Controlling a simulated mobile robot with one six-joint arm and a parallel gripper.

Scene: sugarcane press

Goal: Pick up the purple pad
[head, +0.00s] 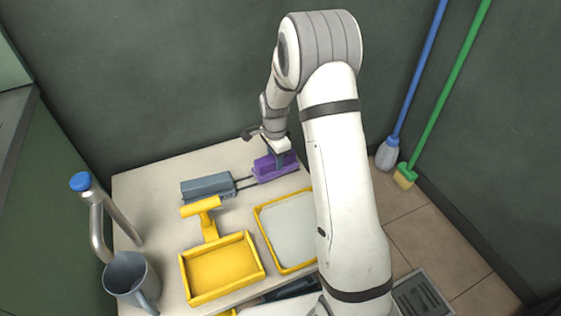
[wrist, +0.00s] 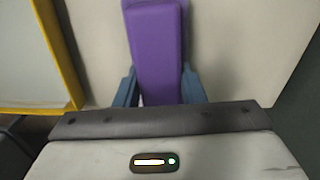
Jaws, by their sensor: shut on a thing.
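The purple pad (head: 265,172) is at the back right of the light table in the head view, below the end of my arm. My gripper (head: 281,158) is down at the pad, with part of the pad hidden behind it. In the wrist view the purple pad (wrist: 158,50) stretches away from the camera, and the blue-grey fingers of my gripper (wrist: 159,92) are on both sides of its near end. The gripper is shut on the pad. I cannot tell whether the pad is touching the table.
A blue-grey block (head: 207,186) lies left of the pad. A yellow-rimmed tray (head: 262,228) and a yellow box with a handle (head: 222,270) are nearer. A grey jug (head: 131,279) stands at front left under a metal pipe (head: 97,225). A wall is close behind the table.

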